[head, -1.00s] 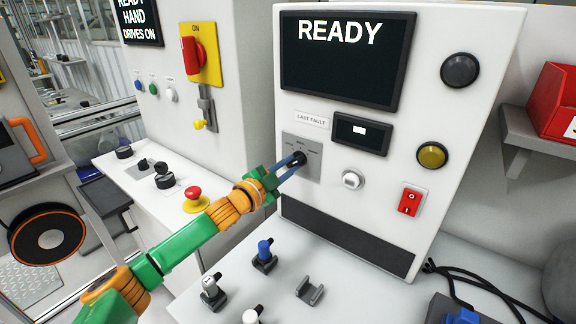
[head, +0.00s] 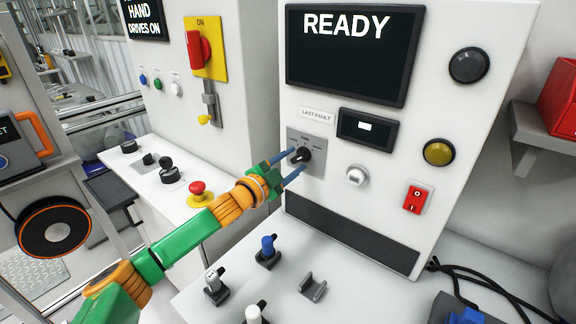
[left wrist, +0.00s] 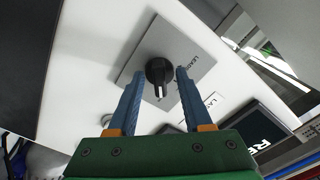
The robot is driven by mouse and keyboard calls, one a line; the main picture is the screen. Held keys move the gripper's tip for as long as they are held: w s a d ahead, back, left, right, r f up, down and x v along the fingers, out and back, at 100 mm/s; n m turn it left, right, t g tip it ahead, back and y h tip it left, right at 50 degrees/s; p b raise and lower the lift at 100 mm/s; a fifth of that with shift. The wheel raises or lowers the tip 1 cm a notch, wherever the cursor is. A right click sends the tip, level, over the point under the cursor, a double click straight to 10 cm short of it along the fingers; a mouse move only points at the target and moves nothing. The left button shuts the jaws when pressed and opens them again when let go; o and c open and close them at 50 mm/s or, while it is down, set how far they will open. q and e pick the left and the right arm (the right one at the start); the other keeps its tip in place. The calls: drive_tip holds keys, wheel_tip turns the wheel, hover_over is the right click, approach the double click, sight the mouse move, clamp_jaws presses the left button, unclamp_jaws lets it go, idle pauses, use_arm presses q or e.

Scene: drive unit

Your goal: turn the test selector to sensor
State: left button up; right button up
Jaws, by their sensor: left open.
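The test selector is a black rotary knob (head: 303,155) on a grey square plate (head: 318,141) on the white panel, below the "LAST FAULT" label. Its position labels are too small to read in the head view. My left gripper (head: 294,164) is open, with one blue finger on either side of the knob. In the left wrist view the knob (left wrist: 158,68) sits between the two spread fingertips (left wrist: 160,78), with a gap visible on both sides. A white mark on the knob points towards the gripper there. My right gripper is not in view.
Above is a screen reading "READY" (head: 352,52). A small display (head: 367,130), a white knob (head: 357,175), a yellow button (head: 438,152) and a red switch (head: 418,198) are to the right. Below, small holders (head: 313,288) stand on the bench. A red emergency button (head: 198,190) is left.

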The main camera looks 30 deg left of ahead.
use_arm(q)
drive_tip(key=s+b, duration=0.3)
drive_tip(key=s, duration=0.3)
drive_tip(key=shift+s+a, duration=0.2)
drive_tip(key=shift+a, duration=0.25)
